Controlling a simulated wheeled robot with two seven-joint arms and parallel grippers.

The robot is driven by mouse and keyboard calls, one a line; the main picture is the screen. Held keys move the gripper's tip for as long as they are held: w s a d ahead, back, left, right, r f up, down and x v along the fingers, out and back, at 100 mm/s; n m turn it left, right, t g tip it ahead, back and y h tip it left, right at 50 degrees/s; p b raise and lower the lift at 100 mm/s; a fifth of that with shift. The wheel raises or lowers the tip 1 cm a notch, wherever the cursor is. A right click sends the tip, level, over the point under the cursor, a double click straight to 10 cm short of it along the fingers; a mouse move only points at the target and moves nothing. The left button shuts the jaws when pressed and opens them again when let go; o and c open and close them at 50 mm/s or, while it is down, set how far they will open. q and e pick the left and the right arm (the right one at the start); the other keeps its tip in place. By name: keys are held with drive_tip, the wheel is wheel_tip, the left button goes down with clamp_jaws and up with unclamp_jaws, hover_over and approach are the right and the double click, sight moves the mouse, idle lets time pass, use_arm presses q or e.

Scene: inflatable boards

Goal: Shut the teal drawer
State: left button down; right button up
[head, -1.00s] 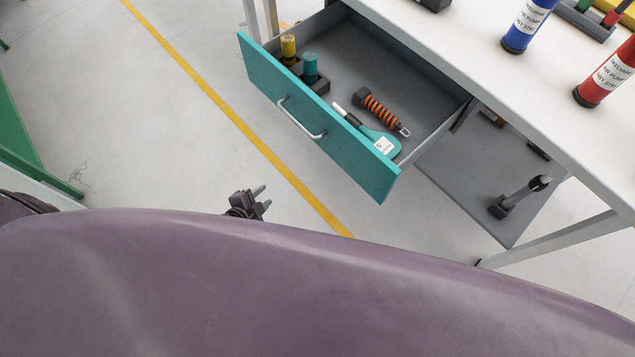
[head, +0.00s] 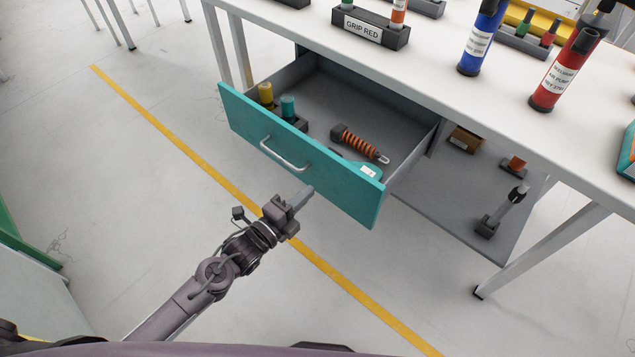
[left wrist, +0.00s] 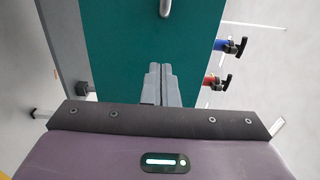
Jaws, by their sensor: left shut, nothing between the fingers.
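The teal drawer (head: 330,174) under the white table stands pulled out, its front facing me with a silver bar handle (head: 284,154). Inside it lie an orange-and-black coiled tool (head: 360,142), a teal item with a white label (head: 366,171), and a yellow and a teal cylinder in a dark holder. My left gripper (head: 305,194) is shut and empty, just in front of the drawer front, below the handle. In the left wrist view, the shut fingers (left wrist: 161,85) point at the teal front (left wrist: 120,45), with the handle's end ahead; contact cannot be told. My right gripper is not in view.
The white tabletop (head: 425,70) carries a blue pump (head: 481,40), a red pump (head: 563,72) and a holder labelled GRIP RED (head: 372,27). A grey lower shelf (head: 455,195) and table legs stand right of the drawer. The floor left of the yellow line (head: 170,135) is mostly clear.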

sight(326, 175)
use_arm(q)
drive_tip(key=x, duration=0.5)
drive_tip(key=shift+w, duration=0.1)
idle(0.3)
